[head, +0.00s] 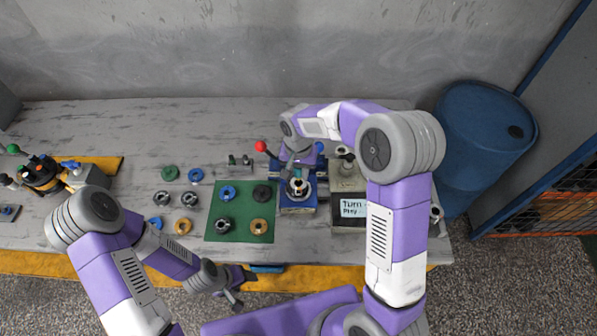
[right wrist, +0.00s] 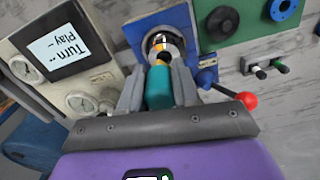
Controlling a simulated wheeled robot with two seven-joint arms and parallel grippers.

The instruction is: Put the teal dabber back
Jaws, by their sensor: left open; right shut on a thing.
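The teal dabber (right wrist: 158,88) is between the fingers of my right gripper (right wrist: 158,92), which is shut on it. An orange band shows at its far end, which points into the round metal opening (right wrist: 163,46) of a blue fixture (right wrist: 138,33). I cannot tell whether its tip touches the metal. In the head view my right gripper (head: 298,172) is over the blue fixture (head: 297,209), and the dabber is mostly hidden. My left gripper (head: 233,296) is open and empty in front of the table's front edge.
A green mat (head: 240,227) with several rings lies left of the fixture. A small two-peg stand (head: 239,160) is behind it. A red-knobbed lever (head: 261,146) stands beside the fixture. A gauge box with a sign (head: 353,210) is to the right. Coloured-knob hardware (head: 40,174) sits far left.

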